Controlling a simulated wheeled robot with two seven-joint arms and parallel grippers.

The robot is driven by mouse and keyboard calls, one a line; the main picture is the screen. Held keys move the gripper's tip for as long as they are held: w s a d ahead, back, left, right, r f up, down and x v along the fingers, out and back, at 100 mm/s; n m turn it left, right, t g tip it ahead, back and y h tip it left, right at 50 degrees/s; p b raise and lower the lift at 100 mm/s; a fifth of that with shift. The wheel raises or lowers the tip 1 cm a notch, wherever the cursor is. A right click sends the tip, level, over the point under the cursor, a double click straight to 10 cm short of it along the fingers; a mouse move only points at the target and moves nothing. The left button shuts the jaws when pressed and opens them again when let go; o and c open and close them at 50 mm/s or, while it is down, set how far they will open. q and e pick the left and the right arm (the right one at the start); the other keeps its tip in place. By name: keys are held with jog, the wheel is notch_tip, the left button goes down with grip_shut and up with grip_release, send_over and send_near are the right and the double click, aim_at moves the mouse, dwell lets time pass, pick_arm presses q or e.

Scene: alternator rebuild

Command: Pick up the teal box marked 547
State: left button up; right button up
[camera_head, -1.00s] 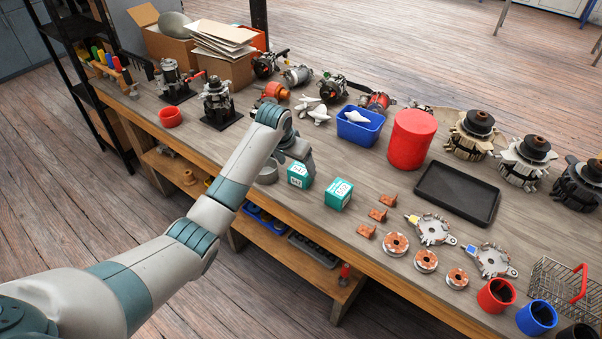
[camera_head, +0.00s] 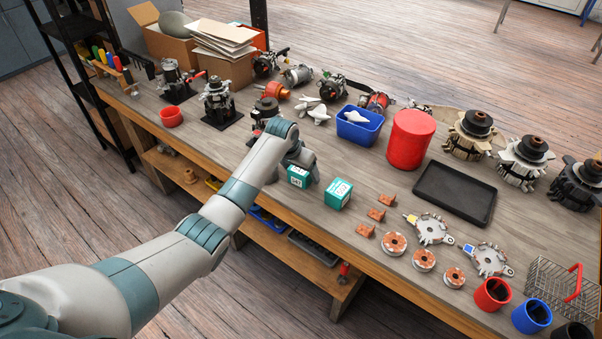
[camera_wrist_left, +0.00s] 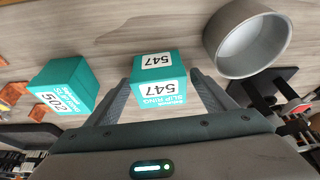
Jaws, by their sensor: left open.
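The teal box marked 547 (camera_head: 298,175) sits on the workbench. It also shows in the left wrist view (camera_wrist_left: 160,80), its label reading 547 upside down. My left gripper (camera_wrist_left: 158,85) is open, with one finger on each side of this box; I cannot tell whether either finger touches it. In the head view my left gripper (camera_head: 305,165) is at the box and partly hidden by my own arm. A second teal box (camera_head: 338,193), marked 502 in the left wrist view (camera_wrist_left: 63,88), stands beside it, clear of the fingers. My right gripper is out of view.
A grey round bowl (camera_wrist_left: 248,38) stands close to the 547 box on the other side from box 502. Copper brackets (camera_head: 366,230) lie past box 502. A blue bin (camera_head: 359,128) and a red cylinder (camera_head: 410,139) stand farther back.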

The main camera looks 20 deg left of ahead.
pick_arm(q)
jog(key=shift+c, duration=0.7)
jog(key=c, duration=1)
jog(key=shift+c, duration=0.2)
jog(key=shift+w+r, duration=0.1)
jog(key=shift+r, duration=0.3)
notch_tip(320, 180, up, 3)
jog(key=shift+d+r+b, duration=0.1)
jog(key=shift+r+b, duration=0.1)
jog(key=shift+b, duration=0.7)
jog(key=s+d+r+b, duration=0.1)
jog(key=d+r, duration=0.1)
jog(key=d, duration=0.1)
jog(key=s+d+r, duration=0.1)
jog(key=d+r, duration=0.1)
jog(key=d, duration=0.2)
jog(key=s+d+r+b, duration=0.1)
jog(key=s+d+r, duration=0.1)
jog(key=d, duration=0.1)
jog(key=shift+d+r+b, duration=0.3)
jog(key=shift+d+r, duration=0.1)
